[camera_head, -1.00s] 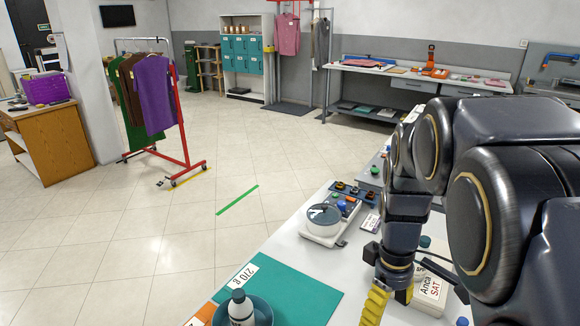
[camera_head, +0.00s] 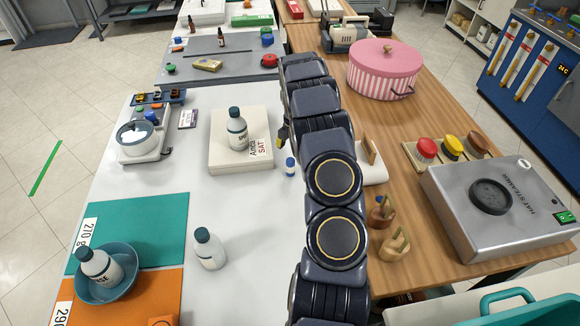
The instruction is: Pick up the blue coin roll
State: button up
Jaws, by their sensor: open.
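I cannot make out the blue coin roll for certain. A small tray (camera_head: 158,97) at the left of the white table holds several small coloured pieces, some blue, too small to name. A small white bottle with a blue cap (camera_head: 290,168) stands left of my arm. My gripper (camera_head: 283,134) is mostly hidden by my arm. Only a dark and yellowish part shows beside the white block, apart from the small bottle. It is open, and I see nothing held.
A white block (camera_head: 222,162) bears a labelled bottle (camera_head: 237,128). A round scale (camera_head: 140,148), another bottle (camera_head: 208,248) and a blue bowl (camera_head: 128,285) stand nearby. A pink striped box (camera_head: 383,75), brushes (camera_head: 452,147) and a hat steamer (camera_head: 500,215) are on the wooden counter.

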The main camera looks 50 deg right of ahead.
aim_at(291, 160)
jog(key=f, duration=0.7)
jog(key=shift+w+a, duration=0.15)
jog(key=shift+a, duration=0.05)
grip_shut()
